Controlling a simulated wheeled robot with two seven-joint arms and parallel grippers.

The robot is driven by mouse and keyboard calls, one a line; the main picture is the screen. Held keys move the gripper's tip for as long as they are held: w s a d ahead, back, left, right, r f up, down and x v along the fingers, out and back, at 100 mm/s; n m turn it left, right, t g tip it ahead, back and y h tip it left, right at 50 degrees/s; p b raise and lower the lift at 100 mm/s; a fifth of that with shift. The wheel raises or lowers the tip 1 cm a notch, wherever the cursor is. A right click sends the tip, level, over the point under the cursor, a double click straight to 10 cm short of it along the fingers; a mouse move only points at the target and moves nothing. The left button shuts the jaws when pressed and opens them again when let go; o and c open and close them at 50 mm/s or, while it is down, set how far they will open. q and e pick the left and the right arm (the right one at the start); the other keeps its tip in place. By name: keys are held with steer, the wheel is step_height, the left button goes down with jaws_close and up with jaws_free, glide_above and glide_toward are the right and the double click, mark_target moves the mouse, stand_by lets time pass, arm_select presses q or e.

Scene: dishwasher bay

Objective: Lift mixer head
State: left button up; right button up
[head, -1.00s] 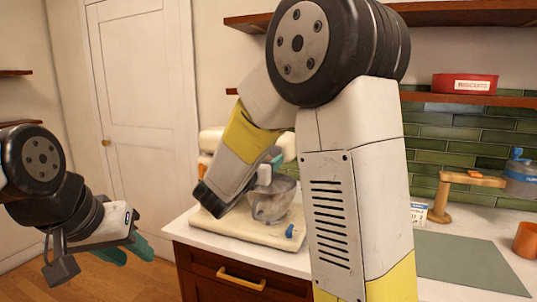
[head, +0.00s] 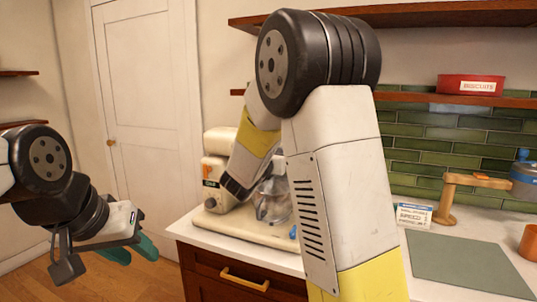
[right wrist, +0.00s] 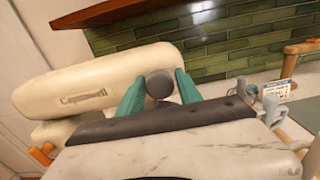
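The cream stand mixer (head: 217,168) stands on the counter behind my right arm, which hides most of its head. In the right wrist view its long cream head (right wrist: 105,88), lettered on the side, runs across the left with a round dark grey knob (right wrist: 158,85) at its end. My right gripper (right wrist: 160,76) has its teal fingers apart on either side of this knob; I cannot tell whether they touch it. A clear bowl (head: 272,198) stands at the mixer's base. My left gripper (head: 132,250) is open and empty, away from the counter at left.
A wooden stand (head: 452,198), a small printed card (head: 413,215), a grey-green mat (head: 470,264) and an orange cup (head: 529,242) are on the counter at right. A shelf with a red biscuit tin (head: 470,84) is above. Floor is free at left.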

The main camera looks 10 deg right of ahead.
jaws_close()
stand_by(1.2)
